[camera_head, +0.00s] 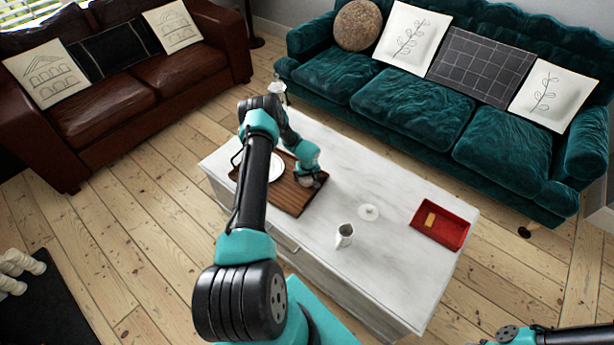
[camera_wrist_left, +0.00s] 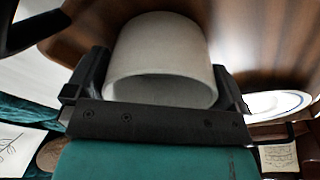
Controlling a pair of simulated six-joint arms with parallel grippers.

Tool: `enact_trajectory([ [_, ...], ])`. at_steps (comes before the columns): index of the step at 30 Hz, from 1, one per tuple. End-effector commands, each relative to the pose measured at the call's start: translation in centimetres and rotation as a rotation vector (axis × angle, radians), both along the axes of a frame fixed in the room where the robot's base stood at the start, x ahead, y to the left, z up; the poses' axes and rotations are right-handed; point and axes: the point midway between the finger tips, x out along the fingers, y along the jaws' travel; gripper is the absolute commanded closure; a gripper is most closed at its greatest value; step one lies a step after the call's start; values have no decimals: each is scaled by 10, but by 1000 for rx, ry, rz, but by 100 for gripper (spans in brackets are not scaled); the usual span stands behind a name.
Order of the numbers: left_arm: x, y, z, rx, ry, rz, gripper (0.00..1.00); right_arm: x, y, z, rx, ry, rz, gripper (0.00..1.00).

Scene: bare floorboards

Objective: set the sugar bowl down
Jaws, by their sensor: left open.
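The sugar bowl (camera_head: 304,183) is a small pale round vessel at the right part of the brown wooden tray (camera_head: 291,206). In the left wrist view the white bowl (camera_wrist_left: 160,50) sits between the two black fingers, with the dark wood behind it. My left gripper (camera_head: 312,180) is open around the bowl, one finger on each side. The fingers are close to its wall; contact is hard to tell. The gripper partly hides the bowl in the head view. My right gripper is out of view; only part of my right arm shows at bottom right.
A white plate (camera_head: 276,168) lies on the tray, partly behind my left arm. A pale creamer (camera_head: 344,236), a small white saucer (camera_head: 368,212) and a red tray (camera_head: 462,236) stand on the white table (camera_head: 390,278). A teal sofa (camera_head: 420,110) lies beyond.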

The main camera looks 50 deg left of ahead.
Motion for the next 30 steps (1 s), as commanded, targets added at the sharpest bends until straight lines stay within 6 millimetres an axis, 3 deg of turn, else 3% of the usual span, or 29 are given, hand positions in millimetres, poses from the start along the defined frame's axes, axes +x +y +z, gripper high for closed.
enact_trajectory([
  [8, -2, -3, 29, 0, -1, -1, 0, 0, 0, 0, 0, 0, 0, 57],
  [21, -8, -12, 101, 0, 0, 0, 0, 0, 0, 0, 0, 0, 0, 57],
  [30, -9, -16, 119, 0, 0, 0, 0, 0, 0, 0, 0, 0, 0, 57],
])
